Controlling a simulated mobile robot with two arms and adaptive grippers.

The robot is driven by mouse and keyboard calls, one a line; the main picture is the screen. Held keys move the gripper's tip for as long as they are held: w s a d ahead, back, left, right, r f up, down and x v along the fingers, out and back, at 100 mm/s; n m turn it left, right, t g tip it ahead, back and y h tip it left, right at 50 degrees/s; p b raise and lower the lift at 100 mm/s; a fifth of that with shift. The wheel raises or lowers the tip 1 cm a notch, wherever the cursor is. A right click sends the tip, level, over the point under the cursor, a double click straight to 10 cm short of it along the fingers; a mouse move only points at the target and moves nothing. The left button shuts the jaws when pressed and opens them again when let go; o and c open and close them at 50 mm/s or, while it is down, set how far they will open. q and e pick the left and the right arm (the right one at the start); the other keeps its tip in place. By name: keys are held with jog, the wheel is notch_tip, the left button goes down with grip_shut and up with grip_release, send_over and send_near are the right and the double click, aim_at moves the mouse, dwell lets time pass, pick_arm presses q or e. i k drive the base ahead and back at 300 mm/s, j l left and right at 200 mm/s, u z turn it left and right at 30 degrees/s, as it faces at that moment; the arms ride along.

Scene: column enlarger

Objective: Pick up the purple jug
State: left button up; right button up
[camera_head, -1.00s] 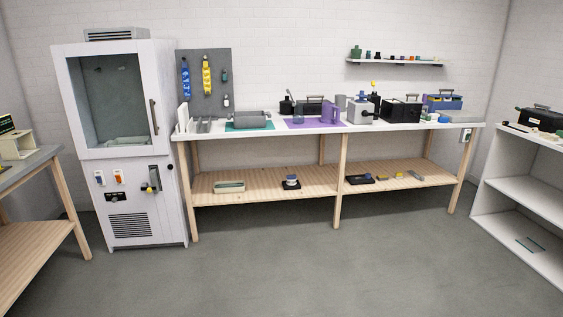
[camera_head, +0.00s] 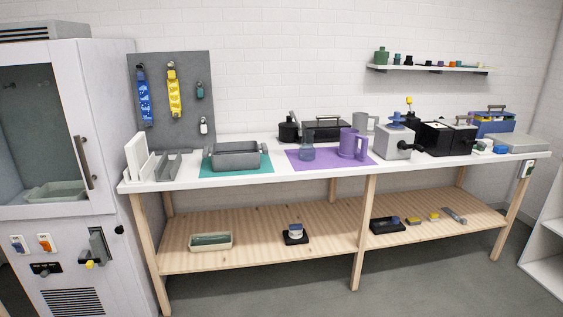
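The purple jug (camera_head: 349,145) stands upright on a purple mat (camera_head: 330,161) on the white top of the long bench. Its handle points to the right. A small grey-blue bottle (camera_head: 307,150) stands to its left on the same mat. A grey jug (camera_head: 362,122) stands behind it to the right, and a grey box with a dark knob (camera_head: 393,143) is close on its right. Neither of my grippers shows in the head view.
A grey tray (camera_head: 236,155) sits on a teal mat left of the jug. Black cases stand behind and to the right. A white cabinet (camera_head: 98,150) is at the left. The bench's lower wooden shelf (camera_head: 265,240) holds several small things. Grey floor in front is clear.

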aim_at(350, 137)
jog(key=i, duration=0.7)
jog(key=i+z, duration=0.15)
jog(key=i, duration=0.55)
jog(key=i+j, duration=0.15)
jog(key=i, duration=0.5)
